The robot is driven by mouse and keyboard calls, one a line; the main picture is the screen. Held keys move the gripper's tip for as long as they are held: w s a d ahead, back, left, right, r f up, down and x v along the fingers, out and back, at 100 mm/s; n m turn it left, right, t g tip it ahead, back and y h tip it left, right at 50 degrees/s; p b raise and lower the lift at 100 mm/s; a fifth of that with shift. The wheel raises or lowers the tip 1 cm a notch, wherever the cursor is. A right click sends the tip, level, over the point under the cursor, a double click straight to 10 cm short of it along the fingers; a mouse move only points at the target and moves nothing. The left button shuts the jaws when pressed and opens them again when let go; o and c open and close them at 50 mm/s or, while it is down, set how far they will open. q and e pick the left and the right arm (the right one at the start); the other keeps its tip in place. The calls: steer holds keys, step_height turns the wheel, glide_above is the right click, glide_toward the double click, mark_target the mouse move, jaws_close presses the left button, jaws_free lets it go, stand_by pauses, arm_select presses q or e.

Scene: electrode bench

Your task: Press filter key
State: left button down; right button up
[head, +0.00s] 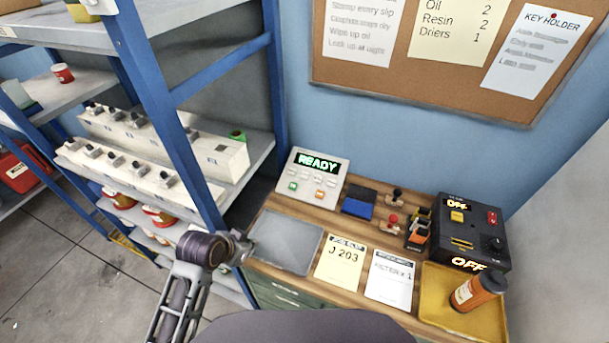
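A pale control panel (312,178) stands tilted at the back left of the wooden bench. Its display (317,163) reads READY in green. Below the display are small keys, including a green key (293,186) and an orange-red key (319,194). The key labels are too small to read, so I cannot tell which is the filter key. My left arm comes in from the lower left. Its gripper end (240,247) is beside the grey tray, in front and left of the panel and apart from it. Its fingers are not clear. My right gripper is not in view.
The bench holds a grey tray (284,243), a yellow card "J 203" (340,262), a white card reading "FILTER x 1" (390,280), a black box (473,232) showing OFF and a yellow tray (440,300) with an orange jar (476,292). A blue-posted shelf (165,100) stands left.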

arm_select(q)
steer(key=w+d+r+m+t+h, duration=0.1)
steer(key=w+d+r+m+h, duration=0.15)
steer(key=w+d, duration=0.3)
steer(key=w+d+r+m+t+h, duration=0.1)
steer(key=w+d+r+m, duration=0.1)
steer(key=w+d+m, duration=0.35)
step_height(320, 180, up, 7)
steer(key=m+t+h, duration=0.2)
steer(key=m+h, duration=0.1)
steer(key=m, duration=0.1)
glide_above(305, 175)
steer(key=s+a, duration=0.1)
steer(key=s, duration=0.4)
steer(key=shift+a+r+y, duration=0.15)
steer(key=shift+r+y, duration=0.05)
steer(key=shift+y, duration=0.05)
steer(key=shift+f, duration=0.1)
steer(key=shift+w+d+f+b, duration=0.2)
steer(key=shift+w+f+b, duration=0.25)
steer(key=shift+f+b, duration=0.8)
steer(key=shift+w+d+f+b, duration=0.2)
steer(key=shift+w+f+b, duration=0.3)
steer(key=shift+f+b, duration=0.7)
steer(key=shift+w+d+f+b, duration=0.2)
steer(key=shift+w+f+b, duration=0.25)
steer(key=shift+f+b, duration=0.75)
steer(key=shift+f+p, duration=0.3)
steer(key=shift+f, duration=0.1)
steer(key=shift+w, duration=0.1)
